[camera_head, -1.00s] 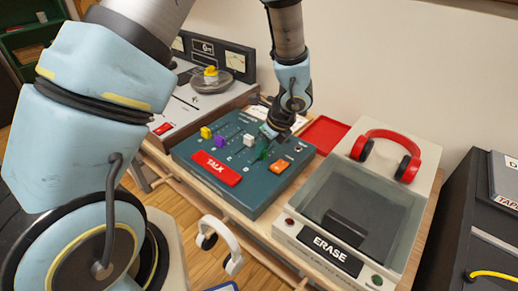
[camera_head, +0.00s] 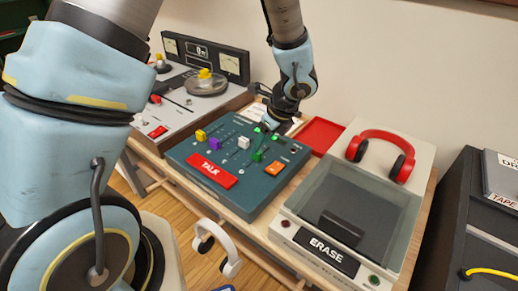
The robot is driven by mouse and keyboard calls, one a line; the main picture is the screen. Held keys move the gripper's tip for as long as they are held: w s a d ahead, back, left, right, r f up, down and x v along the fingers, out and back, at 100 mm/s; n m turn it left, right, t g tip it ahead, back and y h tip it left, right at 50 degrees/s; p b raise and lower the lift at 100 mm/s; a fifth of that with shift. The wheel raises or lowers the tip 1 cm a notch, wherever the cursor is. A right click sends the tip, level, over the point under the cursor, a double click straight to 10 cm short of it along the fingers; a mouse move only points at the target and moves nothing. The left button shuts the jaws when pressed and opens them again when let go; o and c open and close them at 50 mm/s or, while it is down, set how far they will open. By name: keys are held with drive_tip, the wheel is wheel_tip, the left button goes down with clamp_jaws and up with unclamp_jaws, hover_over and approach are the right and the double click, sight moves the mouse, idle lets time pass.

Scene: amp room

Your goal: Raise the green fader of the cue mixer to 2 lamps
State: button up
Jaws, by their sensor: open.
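The cue mixer (camera_head: 190,160) is a dark teal box with a red TALK bar, in the middle of the head view. Its green fader (camera_head: 257,156) is at the right end of a row with yellow, purple and white faders. My gripper (camera_head: 268,128) is open and points down over the mixer's back right part, just behind the green fader. No contact can be made out, and the fingers partly hide the panel there. Small bright green spots show beside the fingers; how many are lit lamps I cannot tell.
An orange button (camera_head: 274,168) is right of the green fader. The white fader (camera_head: 243,142) is close on its left. A red tray (camera_head: 320,135) and an ERASE box (camera_head: 390,245) with red headphones (camera_head: 378,141) stand to the right. A tape deck (camera_head: 163,110) is at the left.

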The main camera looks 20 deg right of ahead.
drive_tip(key=v, duration=0.6)
drive_tip(key=shift+r, duration=0.2)
drive_tip(key=shift+s, duration=0.15)
drive_tip(key=w+a+r+n+g+h, duration=0.1)
drive_tip(key=a+r+n, duration=0.1)
drive_tip(key=a+n, duration=1.2)
drive_tip(key=w+a+r+n+g+h, duration=0.1)
drive_tip(key=w+a+r+n, duration=0.1)
drive_tip(key=a+n, duration=1.3)
drive_tip(key=shift+a+r, duration=0.8)
drive_tip(key=shift+a, duration=0.25)
